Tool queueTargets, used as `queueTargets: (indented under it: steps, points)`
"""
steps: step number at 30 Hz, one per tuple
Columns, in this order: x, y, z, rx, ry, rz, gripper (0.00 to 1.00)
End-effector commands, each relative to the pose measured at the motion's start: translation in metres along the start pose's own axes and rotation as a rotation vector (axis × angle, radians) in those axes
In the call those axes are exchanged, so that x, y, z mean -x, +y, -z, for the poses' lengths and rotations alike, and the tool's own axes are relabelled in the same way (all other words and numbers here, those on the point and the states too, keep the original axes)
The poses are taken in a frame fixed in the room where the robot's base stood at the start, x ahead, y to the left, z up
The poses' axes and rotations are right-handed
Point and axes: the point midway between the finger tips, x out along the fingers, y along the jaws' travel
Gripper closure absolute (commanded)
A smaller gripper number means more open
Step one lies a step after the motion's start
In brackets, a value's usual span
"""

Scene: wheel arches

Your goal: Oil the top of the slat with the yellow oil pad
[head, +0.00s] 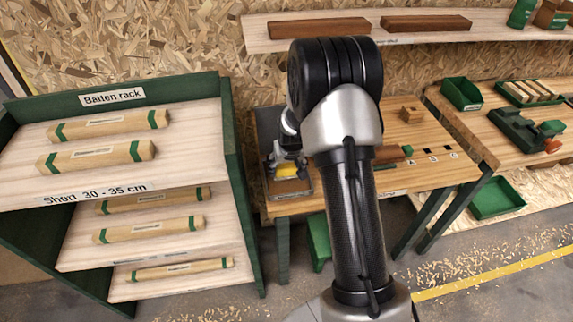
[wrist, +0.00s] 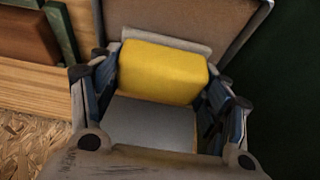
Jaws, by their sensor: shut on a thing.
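The yellow oil pad (wrist: 163,72) sits between the two fingers of my gripper (wrist: 160,82) in the wrist view, and the gripper is shut on it. In the head view the pad (head: 287,171) shows as a small yellow patch under my gripper (head: 286,162), above a tray at the bench's left end. I cannot tell whether the pad touches the tray. A brown wooden piece with a green end (head: 394,155) lies on the bench, mostly hidden behind my arm. It may be the slat. A brown piece beside green strips (wrist: 25,42) shows left in the wrist view.
The tray (head: 304,188) has a dark upright back. A small wooden block (head: 411,112) stands at the bench's back right. The batten rack (head: 230,150) stands close on the left. A shelf (head: 270,44) with two brown boards runs above the bench.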

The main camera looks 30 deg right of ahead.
Motion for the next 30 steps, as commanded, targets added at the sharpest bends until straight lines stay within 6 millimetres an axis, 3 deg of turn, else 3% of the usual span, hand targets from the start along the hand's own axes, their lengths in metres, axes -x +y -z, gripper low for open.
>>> queueTargets:
  steps: [30]
  points:
    - [-0.0066,0.0,-0.0027,0.0,0.0,0.0,0.49]
